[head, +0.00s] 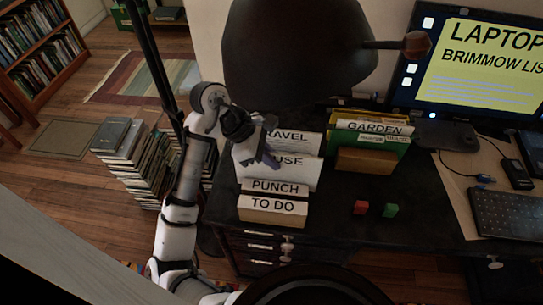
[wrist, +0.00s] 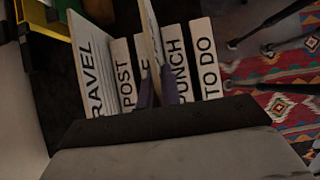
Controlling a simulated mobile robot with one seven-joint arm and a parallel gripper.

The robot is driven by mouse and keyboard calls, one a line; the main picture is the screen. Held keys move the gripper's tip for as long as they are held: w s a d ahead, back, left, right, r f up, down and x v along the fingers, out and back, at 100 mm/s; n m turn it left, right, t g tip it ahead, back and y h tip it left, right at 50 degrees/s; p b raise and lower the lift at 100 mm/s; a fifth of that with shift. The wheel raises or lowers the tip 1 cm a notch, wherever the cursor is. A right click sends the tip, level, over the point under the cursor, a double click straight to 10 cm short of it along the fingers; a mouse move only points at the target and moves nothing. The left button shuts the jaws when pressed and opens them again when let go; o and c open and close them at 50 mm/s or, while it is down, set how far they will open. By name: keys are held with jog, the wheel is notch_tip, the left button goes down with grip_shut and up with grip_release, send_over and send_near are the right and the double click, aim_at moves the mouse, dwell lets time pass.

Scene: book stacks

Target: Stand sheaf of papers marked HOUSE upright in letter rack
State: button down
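The white sheaf marked HOUSE (head: 296,176) stands in the row of papers at the desk's left end; my gripper hides its first letters. In the wrist view the sheaf (wrist: 151,30) shows nearly edge-on between my fingers. My gripper (head: 268,158) reaches down over its left part, and its fingers (wrist: 155,92) appear shut on it. I cannot tell whether the sheaf touches the desk. The letter rack (head: 364,161), brown-fronted, stands to the right, holding green and yellow folders marked GARDEN and other labelled papers.
TRAVEL (head: 300,140) stands behind, PUNCH (head: 275,187) and TO DO (head: 273,208) in front. POST (wrist: 124,80) shows in the wrist view. A red block (head: 360,207) and green block (head: 390,210) lie before the rack. A monitor (head: 480,65) and keyboard (head: 503,211) are at right.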

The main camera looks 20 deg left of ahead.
jog(key=shift+f+b, duration=0.65)
jog(key=shift+f, duration=0.65)
jog(key=c, duration=1.5)
grip_release()
jog(key=shift+c, duration=0.2)
jog(key=shift+a+r, duration=0.1)
jog(key=b+v, duration=0.1)
jog(key=v, duration=1.2)
jog(key=shift+a+r, duration=0.1)
jog(key=shift+r, duration=0.2)
